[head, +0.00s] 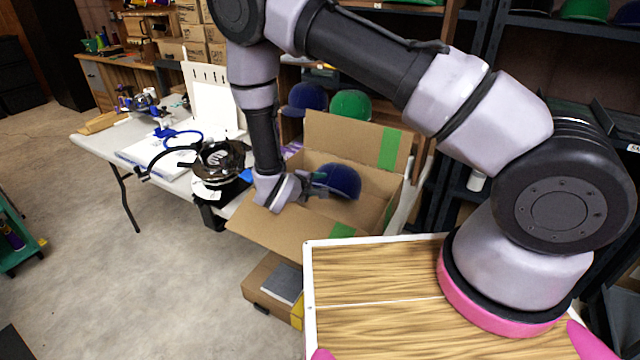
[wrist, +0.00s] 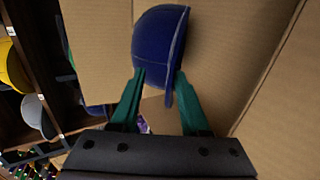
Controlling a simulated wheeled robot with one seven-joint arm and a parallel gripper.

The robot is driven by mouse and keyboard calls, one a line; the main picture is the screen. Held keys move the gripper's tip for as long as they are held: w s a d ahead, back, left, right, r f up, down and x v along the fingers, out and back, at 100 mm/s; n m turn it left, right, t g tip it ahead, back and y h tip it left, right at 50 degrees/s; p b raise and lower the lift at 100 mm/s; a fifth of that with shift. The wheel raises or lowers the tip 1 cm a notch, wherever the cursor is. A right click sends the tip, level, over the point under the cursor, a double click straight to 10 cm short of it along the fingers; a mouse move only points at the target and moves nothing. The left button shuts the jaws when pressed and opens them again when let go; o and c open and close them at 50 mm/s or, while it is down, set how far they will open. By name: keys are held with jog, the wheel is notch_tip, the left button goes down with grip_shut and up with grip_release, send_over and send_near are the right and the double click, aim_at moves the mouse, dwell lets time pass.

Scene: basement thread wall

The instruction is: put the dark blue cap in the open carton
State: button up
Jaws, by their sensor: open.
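The dark blue cap (head: 338,180) is inside the opening of the open carton (head: 375,205), near its back wall. In the wrist view the cap (wrist: 158,45) lies at the fingertips against brown cardboard (wrist: 235,60). My gripper (head: 312,188) reaches into the carton from the left. In the wrist view my gripper (wrist: 160,85) is open, with one green finger on each side of the cap's lower end. I cannot tell whether the fingers touch the cap, or what the cap rests on.
Another dark blue cap (head: 306,98) and a green cap (head: 350,105) sit on the shelf behind the carton. A grey table (head: 100,140) with a coil machine (head: 220,160) is to the left. A wood-grain top (head: 375,275) is in front.

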jog(key=v, duration=0.9)
jog(key=shift+s+a+r, duration=0.15)
jog(key=shift+s+r, duration=0.05)
jog(key=shift+s, duration=0.1)
jog(key=d+r+m+g, duration=0.4)
jog(key=d+r, duration=0.4)
jog(key=r, duration=0.3)
jog(key=d+r+m+g, duration=0.3)
jog(key=d+r+m, duration=0.2)
jog(key=d+r, duration=0.4)
jog(key=s+d+r+m+t+y, duration=0.2)
jog(key=s+r, duration=0.5)
jog(key=r, duration=0.4)
jog(key=s+d+r+m+t+y, duration=0.1)
jog(key=s+d+r+m+y, duration=0.3)
jog(key=s+r+y, duration=0.3)
notch_tip(320, 180, up, 4)
jog(key=shift+s+d+r+t, duration=0.15)
jog(key=shift+s+d+t, duration=0.2)
jog(key=shift+d, duration=0.4)
jog(key=shift+w+a, duration=0.15)
jog(key=shift+w, duration=0.05)
